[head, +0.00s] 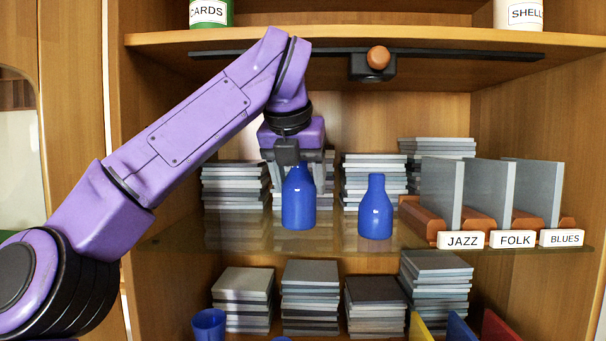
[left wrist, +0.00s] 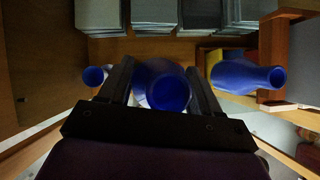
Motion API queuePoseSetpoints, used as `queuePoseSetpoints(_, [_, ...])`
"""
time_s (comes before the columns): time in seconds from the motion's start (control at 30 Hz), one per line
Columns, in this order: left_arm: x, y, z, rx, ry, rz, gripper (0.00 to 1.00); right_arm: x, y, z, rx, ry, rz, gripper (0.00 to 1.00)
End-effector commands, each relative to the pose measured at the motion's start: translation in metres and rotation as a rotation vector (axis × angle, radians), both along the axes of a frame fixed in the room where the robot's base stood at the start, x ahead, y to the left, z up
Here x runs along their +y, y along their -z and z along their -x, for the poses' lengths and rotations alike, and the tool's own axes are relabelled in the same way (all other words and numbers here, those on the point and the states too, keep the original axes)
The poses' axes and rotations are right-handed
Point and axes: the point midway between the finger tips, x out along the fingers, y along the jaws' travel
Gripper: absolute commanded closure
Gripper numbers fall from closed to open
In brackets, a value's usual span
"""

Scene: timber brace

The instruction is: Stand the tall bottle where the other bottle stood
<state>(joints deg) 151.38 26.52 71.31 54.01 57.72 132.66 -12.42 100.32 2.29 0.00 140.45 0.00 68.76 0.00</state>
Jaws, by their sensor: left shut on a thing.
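My left gripper (head: 299,167) reaches down in front of the shelf and is shut on the neck of a blue bottle (head: 298,207), which is upright. In the left wrist view the held bottle (left wrist: 165,92) sits between the two dark fingers (left wrist: 160,72). A second blue bottle (head: 375,212) stands upright on the glass shelf to its right, apart from it, and looks slightly shorter. It also shows in the left wrist view (left wrist: 247,77). I cannot tell whether the held bottle touches the shelf. My right gripper is not in view.
Stacks of grey cases (head: 374,178) stand behind the bottles. Dividers and label blocks such as JAZZ (head: 461,240) stand to the right. A lamp (head: 374,63) hangs under the upper shelf (head: 300,38). A blue cup (head: 208,324) is on the lower shelf.

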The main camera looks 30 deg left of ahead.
Motion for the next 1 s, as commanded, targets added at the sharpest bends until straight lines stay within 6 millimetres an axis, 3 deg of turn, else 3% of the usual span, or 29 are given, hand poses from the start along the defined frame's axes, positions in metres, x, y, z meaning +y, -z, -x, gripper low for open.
queuePoseSetpoints(0.1, [0.0,0.014,0.002,0.001,0.002,0.004,0.74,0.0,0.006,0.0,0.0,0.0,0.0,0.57])
queuePoseSetpoints(0.4, [-0.001,0.017,0.002,0.001,0.003,0.003,0.74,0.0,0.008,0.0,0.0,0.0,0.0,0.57])
queuePoseSetpoints(0.43, [-0.001,0.016,0.002,0.001,0.003,0.003,0.27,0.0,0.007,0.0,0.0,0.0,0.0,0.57])
queuePoseSetpoints(0.5, [-0.001,0.015,0.002,0.001,0.003,0.003,0.11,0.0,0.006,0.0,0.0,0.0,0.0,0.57])
queuePoseSetpoints(0.83, [-0.002,0.01,0.004,0.0,0.003,0.003,0.11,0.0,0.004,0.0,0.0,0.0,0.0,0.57])
queuePoseSetpoints(1.0, [-0.007,-0.021,0.022,-0.004,0.001,0.001,0.11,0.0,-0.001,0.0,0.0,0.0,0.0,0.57])
